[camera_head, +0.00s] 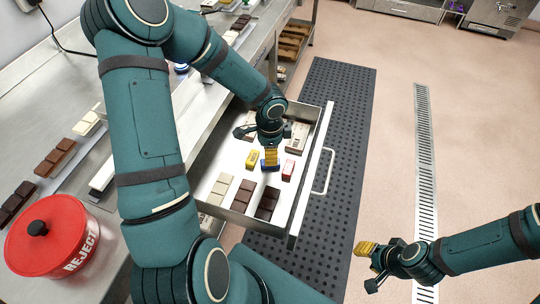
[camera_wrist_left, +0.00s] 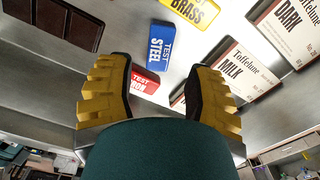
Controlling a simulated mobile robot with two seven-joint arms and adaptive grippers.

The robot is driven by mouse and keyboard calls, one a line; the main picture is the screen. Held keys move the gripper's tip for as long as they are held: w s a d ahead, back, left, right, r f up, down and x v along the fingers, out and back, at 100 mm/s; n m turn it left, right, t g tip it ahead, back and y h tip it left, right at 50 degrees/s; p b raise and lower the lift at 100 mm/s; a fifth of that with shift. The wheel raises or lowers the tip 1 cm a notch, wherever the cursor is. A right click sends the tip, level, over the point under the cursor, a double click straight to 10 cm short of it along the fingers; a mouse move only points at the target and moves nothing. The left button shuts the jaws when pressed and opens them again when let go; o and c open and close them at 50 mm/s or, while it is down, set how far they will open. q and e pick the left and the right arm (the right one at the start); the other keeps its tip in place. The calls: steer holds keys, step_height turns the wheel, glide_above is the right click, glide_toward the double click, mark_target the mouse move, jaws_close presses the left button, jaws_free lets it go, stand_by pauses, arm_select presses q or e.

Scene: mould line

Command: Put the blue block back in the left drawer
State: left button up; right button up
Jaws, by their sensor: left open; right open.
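An open drawer (camera_head: 222,172) sticks out from the bench in the head view. The blue block (camera_head: 270,168) lies in it between a yellow block (camera_head: 252,159) and a red block (camera_head: 288,171). In the left wrist view the blue block (camera_wrist_left: 172,45) reads "TEST STEEL" and lies flat just beyond the fingertips. My left gripper (camera_head: 271,157) is open above the blue block and hides part of it in the head view. My right gripper (camera_head: 368,262) is open and empty over the floor.
Chocolate bars (camera_head: 244,192) lie at the drawer's near end and labelled packs (camera_head: 296,135) at its far end. A red reject tub (camera_head: 48,236) stands on the bench at left. A dark mat (camera_head: 340,130) covers the floor beside the drawer. Floor to the right is clear.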

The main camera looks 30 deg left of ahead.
arm_select(q)
step_height(320, 180, up, 6)
steer(key=p, duration=0.1)
steer(key=shift+r, duration=0.15)
stand_by(0.5)
